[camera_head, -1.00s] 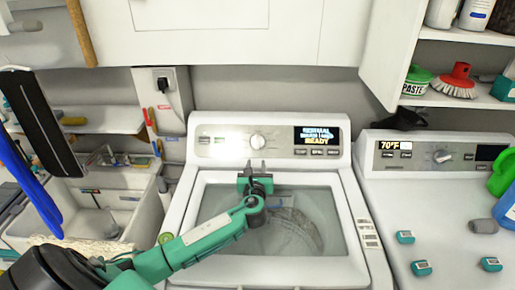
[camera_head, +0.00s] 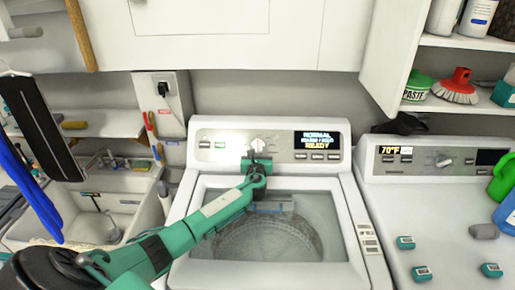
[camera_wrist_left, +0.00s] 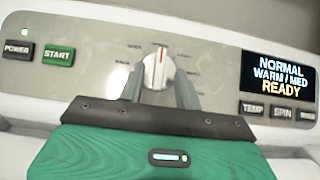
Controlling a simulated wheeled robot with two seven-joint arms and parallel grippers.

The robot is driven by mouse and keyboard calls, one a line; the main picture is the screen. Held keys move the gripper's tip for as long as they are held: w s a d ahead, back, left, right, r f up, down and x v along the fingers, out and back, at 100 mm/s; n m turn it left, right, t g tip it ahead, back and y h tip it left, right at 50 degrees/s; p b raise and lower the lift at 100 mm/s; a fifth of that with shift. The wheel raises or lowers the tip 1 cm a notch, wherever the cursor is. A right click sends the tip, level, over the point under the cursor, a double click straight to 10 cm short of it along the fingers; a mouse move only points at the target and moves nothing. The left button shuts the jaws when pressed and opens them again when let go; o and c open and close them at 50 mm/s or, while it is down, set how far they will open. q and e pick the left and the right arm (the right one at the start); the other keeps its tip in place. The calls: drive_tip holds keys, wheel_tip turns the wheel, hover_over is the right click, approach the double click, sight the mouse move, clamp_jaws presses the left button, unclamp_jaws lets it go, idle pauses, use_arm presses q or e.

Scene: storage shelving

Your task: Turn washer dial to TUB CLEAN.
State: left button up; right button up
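The washer (camera_head: 185,225) is in the middle of the head view, with a round white dial (camera_head: 258,143) on its back panel. In the left wrist view the dial (camera_wrist_left: 158,68) has a red mark pointing up, and the small labels around it are too blurred to read. My left gripper (camera_head: 258,154) is at the dial. Its fingers (camera_wrist_left: 159,82) are apart, one on each side of the dial's lower part, with slight gaps showing; contact cannot be told. The display (camera_wrist_left: 283,78) reads NORMAL, WARM/MED, READY. My right gripper is out of view.
POWER (camera_wrist_left: 17,50) and START (camera_wrist_left: 59,56) buttons lie left of the dial; TEMP (camera_wrist_left: 254,109) and SPIN (camera_wrist_left: 282,114) lie right. A second machine (camera_head: 375,215) stands right, a sink (camera_head: 120,212) left. A cabinet (camera_head: 225,35) hangs above.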

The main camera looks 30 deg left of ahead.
use_arm(q)
drive_tip(key=shift+w+a, duration=0.4)
drive_tip(key=shift+w, duration=0.2)
drive_tip(key=shift+w+a, duration=0.1)
drive_tip(key=shift+w, duration=0.05)
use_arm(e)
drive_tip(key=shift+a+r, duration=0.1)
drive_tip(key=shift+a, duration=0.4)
use_arm(q)
clamp_jaws()
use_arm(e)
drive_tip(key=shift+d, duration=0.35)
use_arm(q)
drive_tip(key=shift+m+h, duration=0.3)
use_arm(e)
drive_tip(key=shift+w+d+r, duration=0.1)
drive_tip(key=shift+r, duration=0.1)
